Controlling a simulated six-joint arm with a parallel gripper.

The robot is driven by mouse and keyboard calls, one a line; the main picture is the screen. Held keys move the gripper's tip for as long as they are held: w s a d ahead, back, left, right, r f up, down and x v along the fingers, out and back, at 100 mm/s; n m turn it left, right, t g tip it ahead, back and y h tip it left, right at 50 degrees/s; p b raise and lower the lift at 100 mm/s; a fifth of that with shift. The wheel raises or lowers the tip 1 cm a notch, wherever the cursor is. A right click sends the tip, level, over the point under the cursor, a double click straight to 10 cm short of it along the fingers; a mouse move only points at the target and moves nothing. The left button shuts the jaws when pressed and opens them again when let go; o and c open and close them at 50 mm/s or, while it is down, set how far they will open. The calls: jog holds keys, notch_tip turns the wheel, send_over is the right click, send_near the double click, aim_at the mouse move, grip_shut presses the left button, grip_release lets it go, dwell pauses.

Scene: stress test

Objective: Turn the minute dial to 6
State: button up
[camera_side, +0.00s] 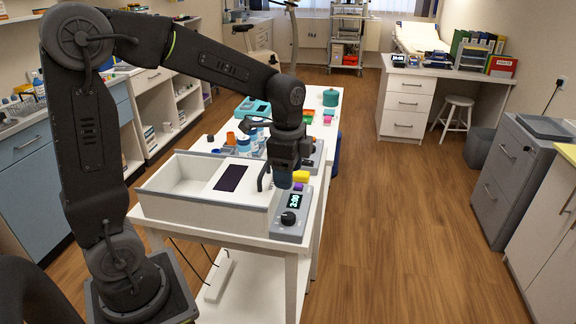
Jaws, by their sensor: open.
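A grey timer box (291,230) stands at the near right end of the white table. It has a small lit display (295,201) that seems to read 2:00, though the digits are small. A black round dial (288,218) sits below the display on the box's sloping top. The dial's pointer and markings are too small to read. My gripper (274,186) points down, open and empty, above and behind the display. It appears apart from the dial, and its fingers partly hide the area behind the box.
A white open-topped bin (205,213) with a dark panel on its lid stands just left of the timer box. Yellow (301,176) and purple blocks lie behind the display. Bottles and small containers crowd the table further back. Open floor lies right of the table.

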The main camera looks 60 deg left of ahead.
aim_at(290, 215)
jog(key=shift+r, duration=0.6)
jog(key=f+m, duration=0.4)
jog(key=m, duration=0.8)
jog(key=f+m, duration=0.5)
jog(key=m, duration=0.7)
jog(key=f+m, duration=0.5)
jog(key=m, duration=0.7)
jog(key=shift+w+a+g+h, duration=0.15)
jog(key=shift+w+g+h, duration=0.25)
